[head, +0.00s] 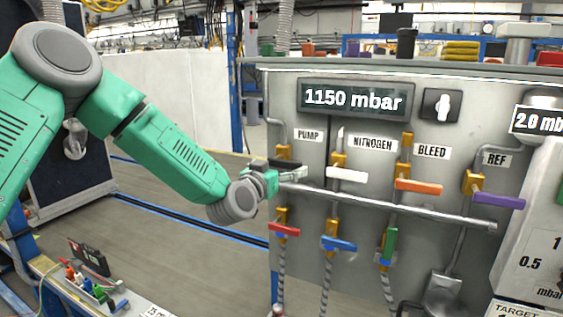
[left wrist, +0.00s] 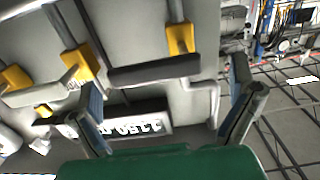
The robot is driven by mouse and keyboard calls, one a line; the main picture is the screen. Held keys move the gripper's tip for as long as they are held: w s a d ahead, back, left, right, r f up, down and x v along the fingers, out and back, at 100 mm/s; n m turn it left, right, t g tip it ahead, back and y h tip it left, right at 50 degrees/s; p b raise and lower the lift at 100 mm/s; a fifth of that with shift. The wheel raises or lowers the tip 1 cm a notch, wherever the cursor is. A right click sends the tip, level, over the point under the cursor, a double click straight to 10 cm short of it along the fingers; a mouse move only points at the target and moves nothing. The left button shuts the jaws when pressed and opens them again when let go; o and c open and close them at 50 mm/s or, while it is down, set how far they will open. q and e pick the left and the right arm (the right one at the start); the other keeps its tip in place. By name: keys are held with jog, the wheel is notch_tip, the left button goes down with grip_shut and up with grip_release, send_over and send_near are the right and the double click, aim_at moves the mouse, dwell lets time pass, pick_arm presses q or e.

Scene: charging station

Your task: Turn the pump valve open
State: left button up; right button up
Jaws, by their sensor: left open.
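The pump valve has a black handle (head: 284,163) and a yellow body, below the PUMP label (head: 308,135) in the head view. My left gripper (head: 291,174) is at the valve and partly covers it. In the left wrist view, which is upside down, the black handle (left wrist: 155,70) lies crosswise between the spread fingers of my left gripper (left wrist: 167,88). Its yellow body (left wrist: 181,39) shows beside it. No clear grip on the handle shows, and I cannot tell whether a finger touches it. My right gripper is not in view.
The white nitrogen handle (head: 347,174) is close on the right, with the orange bleed handle (head: 418,186) and purple ref handle (head: 498,200) beyond. A grey horizontal pipe (head: 400,206) runs below. Red (head: 285,230), blue (head: 339,244) and green (head: 389,245) handles hang lower. The display (head: 353,98) reads 1150 mbar.

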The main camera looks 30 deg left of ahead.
pick_arm(q)
jog(key=shift+w+d+r, duration=0.1)
jog(key=shift+w+d, duration=0.2)
jog(key=shift+w, duration=0.2)
jog(key=shift+w+d+r, duration=0.1)
jog(key=shift+w+d, duration=0.15)
jog(key=shift+w, duration=0.25)
jog(key=shift+w+d, duration=0.15)
jog(key=shift+w, duration=0.05)
jog(key=shift+a+f, duration=0.1)
jog(key=shift+a, duration=0.55)
jog(key=c, duration=1.6)
jog(key=shift+o, duration=0.2)
jog(key=shift+d, duration=0.15)
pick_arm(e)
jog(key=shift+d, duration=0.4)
pick_arm(q)
jog(key=shift+d, duration=0.1)
